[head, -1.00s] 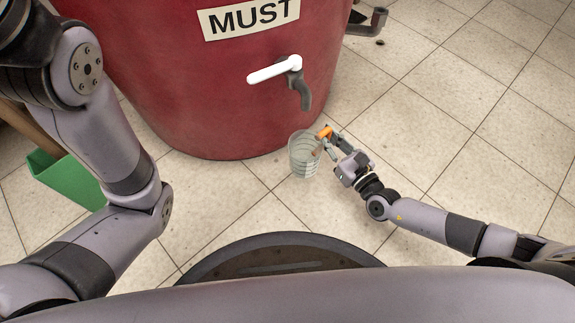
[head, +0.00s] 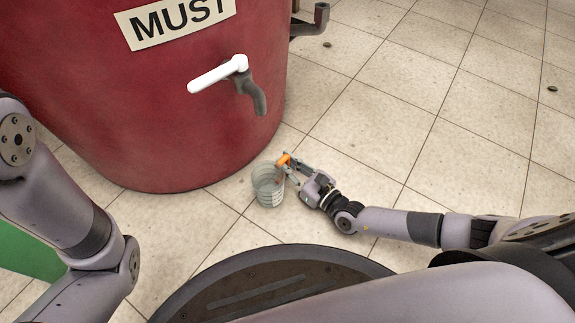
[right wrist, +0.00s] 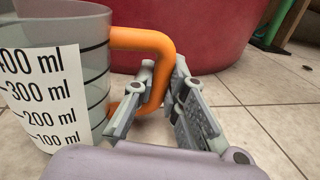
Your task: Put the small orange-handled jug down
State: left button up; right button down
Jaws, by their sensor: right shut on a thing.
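The small jug (head: 268,186) is clear grey with dark measuring rings and an orange handle (head: 284,159). It is upright in front of the red vat, in the middle of the head view. My right gripper (head: 288,167) is shut on the handle from the right side. In the right wrist view the jug (right wrist: 97,75) fills the left, with a white scale label marked in ml, and the handle (right wrist: 158,62) passes between the fingers (right wrist: 160,98). I cannot tell whether the jug's base touches the floor. My left arm shows at the left, but its gripper is out of view.
A red vat (head: 120,110) labelled MUST stands behind the jug. Its tap has a white lever (head: 217,75) and a dark spout (head: 252,95) above and behind the jug. A green thing (head: 28,250) is at the left edge.

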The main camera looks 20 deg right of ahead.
jog(key=c, duration=1.6)
grip_release()
jog(key=shift+c, duration=0.2)
jog(key=shift+s+d+r, duration=0.15)
jog(key=shift+s, duration=0.1)
jog(key=p+v, duration=0.4)
jog(key=v, duration=0.6)
jog(key=shift+s+d+p, duration=0.1)
jog(key=shift+s+p, duration=0.2)
jog(key=shift+s+d, duration=0.2)
jog(key=shift+s, duration=0.2)
